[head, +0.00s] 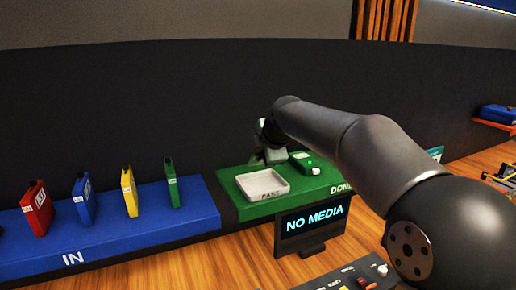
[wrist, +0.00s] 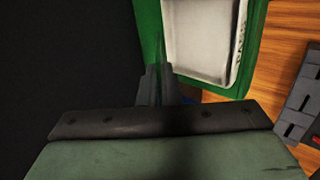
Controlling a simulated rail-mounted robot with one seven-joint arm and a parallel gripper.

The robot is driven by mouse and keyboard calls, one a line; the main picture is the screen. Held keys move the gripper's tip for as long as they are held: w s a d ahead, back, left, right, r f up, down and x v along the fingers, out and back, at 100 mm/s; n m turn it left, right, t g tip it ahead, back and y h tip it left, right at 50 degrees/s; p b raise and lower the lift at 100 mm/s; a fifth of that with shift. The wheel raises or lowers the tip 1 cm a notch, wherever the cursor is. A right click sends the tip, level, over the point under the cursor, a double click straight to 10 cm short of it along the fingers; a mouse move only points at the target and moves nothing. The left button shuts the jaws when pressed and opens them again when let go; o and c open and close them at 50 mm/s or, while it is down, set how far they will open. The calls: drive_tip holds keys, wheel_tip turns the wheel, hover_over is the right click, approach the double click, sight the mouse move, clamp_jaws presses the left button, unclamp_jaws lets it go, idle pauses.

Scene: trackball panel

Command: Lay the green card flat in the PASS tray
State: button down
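A slim green card (head: 172,184) with a small pale label stands upright at the right end of the blue IN stand. The white, shallow PASS tray (head: 263,195) lies on the green stand and looks empty. It also shows at the top of the wrist view (wrist: 198,72). My gripper (head: 268,157) is just behind the tray, partly hidden by my arm. In the wrist view its fingers (wrist: 158,85) are close together, beside the tray's near left corner. A thin dark green streak shows between them; I cannot tell whether it is something held.
Red (head: 37,209), blue (head: 83,198) and yellow (head: 129,192) cards stand left of the green one. A green boxy item (head: 305,162) lies right of the tray. A NO MEDIA screen (head: 312,225) stands in front. A dark wall (head: 120,110) rises behind the stands.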

drive_tip(key=shift+w+a+r+n+y, duration=0.15)
drive_tip(key=shift+w+a+n+y, duration=0.2)
drive_tip(key=shift+w, duration=0.15)
drive_tip(key=shift+f+b, duration=2.25)
drive_tip(key=shift+f, duration=0.8)
drive_tip(key=c, duration=1.6)
unclamp_jaws()
drive_tip(key=shift+o, duration=0.2)
drive_tip(key=shift+s+r, duration=0.1)
drive_tip(key=b+v, duration=0.3)
drive_tip(key=v, duration=1.4)
drive_tip(key=shift+b, duration=0.35)
